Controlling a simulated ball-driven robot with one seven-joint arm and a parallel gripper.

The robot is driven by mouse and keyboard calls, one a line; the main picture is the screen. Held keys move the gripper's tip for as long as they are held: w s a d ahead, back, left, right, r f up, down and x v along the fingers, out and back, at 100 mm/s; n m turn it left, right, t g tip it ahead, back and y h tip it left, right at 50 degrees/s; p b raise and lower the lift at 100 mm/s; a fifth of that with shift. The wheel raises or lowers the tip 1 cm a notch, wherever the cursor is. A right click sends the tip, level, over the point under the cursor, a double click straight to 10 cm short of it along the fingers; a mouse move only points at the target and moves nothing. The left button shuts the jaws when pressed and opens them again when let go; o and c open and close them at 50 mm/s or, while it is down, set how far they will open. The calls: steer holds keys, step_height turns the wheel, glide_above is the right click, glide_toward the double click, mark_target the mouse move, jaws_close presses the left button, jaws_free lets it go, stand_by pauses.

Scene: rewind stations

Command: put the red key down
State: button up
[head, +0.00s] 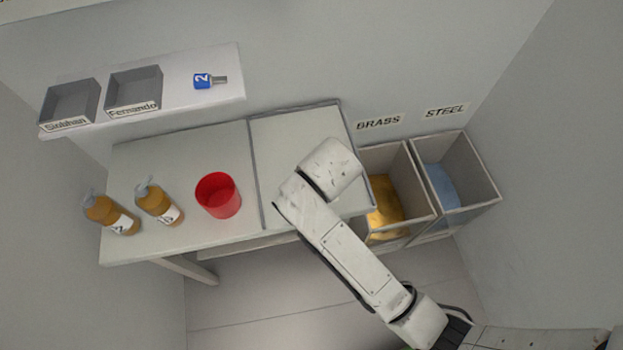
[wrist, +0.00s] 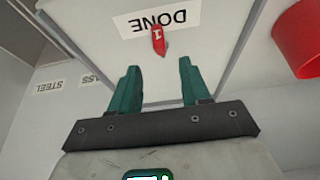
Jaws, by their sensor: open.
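The red key (wrist: 158,41), marked 1, shows in the wrist view beside the DONE label (wrist: 158,20) on the light tray area (wrist: 210,25) of the table. It looks to rest on that surface, though its exact contact is hard to tell. My gripper (wrist: 159,66) has its two green fingers spread apart with nothing between them. The key is just beyond the fingertips, roughly centred between them. In the head view my arm covers the key and the gripper; the tray area's bare part (head: 290,130) shows there.
A red cup (head: 219,196) and two amber bottles (head: 110,213) (head: 158,202) stand on the table's left part. Brass (head: 413,207) and steel (head: 470,195) bins stand to the right.

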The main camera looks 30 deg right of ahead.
steer(key=shift+p+x, duration=0.3)
steer(key=shift+x, duration=3.45)
steer(key=shift+c, duration=0.4)
jaws_close()
